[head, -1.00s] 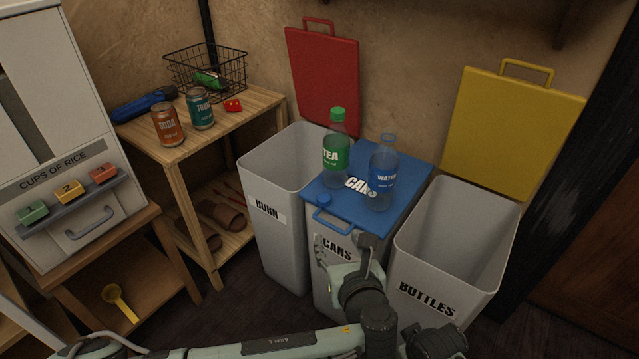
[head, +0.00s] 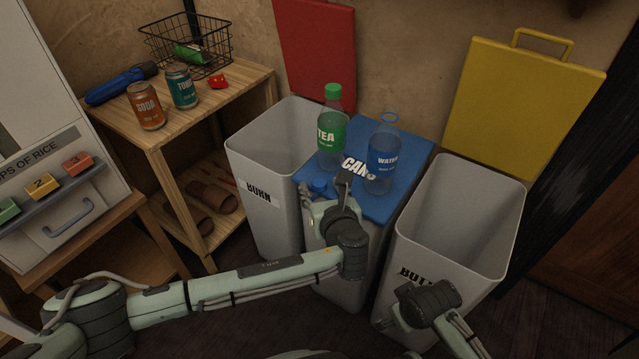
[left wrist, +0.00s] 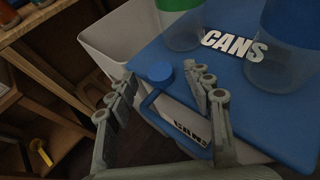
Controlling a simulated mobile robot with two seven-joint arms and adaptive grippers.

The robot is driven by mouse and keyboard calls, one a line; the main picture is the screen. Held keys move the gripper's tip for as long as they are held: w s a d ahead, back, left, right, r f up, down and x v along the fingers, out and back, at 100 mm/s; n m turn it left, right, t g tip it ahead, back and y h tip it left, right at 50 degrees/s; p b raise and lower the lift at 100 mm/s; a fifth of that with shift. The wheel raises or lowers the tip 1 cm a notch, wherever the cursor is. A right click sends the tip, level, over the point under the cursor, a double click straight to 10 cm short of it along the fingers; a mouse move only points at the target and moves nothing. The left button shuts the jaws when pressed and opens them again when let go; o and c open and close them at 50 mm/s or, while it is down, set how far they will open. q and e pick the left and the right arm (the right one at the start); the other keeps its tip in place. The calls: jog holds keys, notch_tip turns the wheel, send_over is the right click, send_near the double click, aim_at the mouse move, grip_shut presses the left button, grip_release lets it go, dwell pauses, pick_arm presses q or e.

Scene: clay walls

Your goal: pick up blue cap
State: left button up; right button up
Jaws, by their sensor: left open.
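The blue cap (head: 319,186) sits on the front left part of the blue lid of the cans bin (head: 405,207). It also shows in the left wrist view (left wrist: 160,71), upright near the lid's handle. My left gripper (head: 327,190) is open, its fingers over the lid's front edge by the cap. In the left wrist view my left gripper (left wrist: 160,85) has its fingers apart, with the cap between and just beyond the tips. I see no contact with the cap. My right gripper (head: 405,305) is low in front of the bottles bin; its jaws are unclear.
A green-capped tea bottle (head: 332,135) and a capless water bottle (head: 383,160) stand on the lid behind the cap. Open bins stand either side: burn (head: 240,150) and bottles (head: 515,200). A wooden shelf (head: 165,140) with cans is at left.

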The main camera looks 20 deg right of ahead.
pick_arm(q)
jog(key=shift+w, duration=0.1)
jog(key=shift+c, duration=0.4)
jog(key=c, duration=0.7)
jog(key=shift+c, duration=0.2)
jog(key=shift+r, duration=0.1)
